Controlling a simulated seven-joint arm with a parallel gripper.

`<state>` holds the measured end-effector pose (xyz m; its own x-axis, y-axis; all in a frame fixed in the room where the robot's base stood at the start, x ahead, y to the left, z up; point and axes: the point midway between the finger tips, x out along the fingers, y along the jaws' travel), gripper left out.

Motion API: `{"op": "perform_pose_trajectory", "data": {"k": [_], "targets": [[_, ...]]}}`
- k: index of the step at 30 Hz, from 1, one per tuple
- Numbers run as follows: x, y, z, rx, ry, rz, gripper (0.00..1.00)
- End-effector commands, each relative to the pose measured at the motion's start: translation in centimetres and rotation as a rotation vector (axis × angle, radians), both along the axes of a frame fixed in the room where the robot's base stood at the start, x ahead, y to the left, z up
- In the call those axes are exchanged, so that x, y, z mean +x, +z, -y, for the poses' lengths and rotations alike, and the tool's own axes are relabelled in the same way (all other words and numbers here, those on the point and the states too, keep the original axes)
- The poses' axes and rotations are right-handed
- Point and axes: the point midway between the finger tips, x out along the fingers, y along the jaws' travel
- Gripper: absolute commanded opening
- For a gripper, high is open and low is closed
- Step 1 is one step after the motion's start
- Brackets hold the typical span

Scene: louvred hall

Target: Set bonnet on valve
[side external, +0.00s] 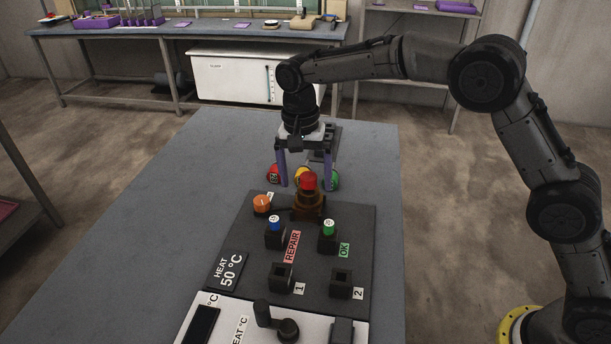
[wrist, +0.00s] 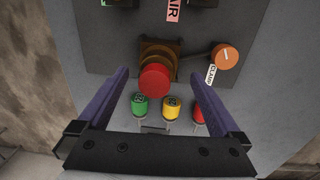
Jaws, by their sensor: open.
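A brown valve body (side external: 307,206) stands at the far end of the dark panel. A red round-topped piece (side external: 308,181), which may be the bonnet, sits over it; in the wrist view the red piece (wrist: 155,81) covers part of the brown body (wrist: 162,48). I cannot tell how well it is seated. My gripper (side external: 306,186) points down above the valve, its purple fingers wide open. In the wrist view one finger of my gripper (wrist: 158,74) is on each side of the red piece, apart from it. An orange knob (side external: 262,203) beside the valve has a CLAMP label (wrist: 210,75).
Red (side external: 274,175), yellow (side external: 300,173) and green (side external: 332,179) pieces stand just behind the valve. Blue-topped (side external: 275,225) and green-topped (side external: 328,231) posts and empty sockets 1 (side external: 282,276) and 2 (side external: 341,282) are nearer. The table's left side (side external: 140,235) is clear.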

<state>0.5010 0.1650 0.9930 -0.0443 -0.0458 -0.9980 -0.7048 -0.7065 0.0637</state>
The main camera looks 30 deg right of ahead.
Motion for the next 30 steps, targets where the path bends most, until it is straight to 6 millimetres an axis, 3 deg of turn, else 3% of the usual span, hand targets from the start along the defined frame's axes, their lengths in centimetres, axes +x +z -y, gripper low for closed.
{"op": "perform_pose_trajectory", "data": {"k": [16,30], "targets": [[0.1,4.6,-0.1,0.000,0.000,0.001,1.00],[0.2,5.3,-0.2,0.000,0.000,0.001,1.00]]}}
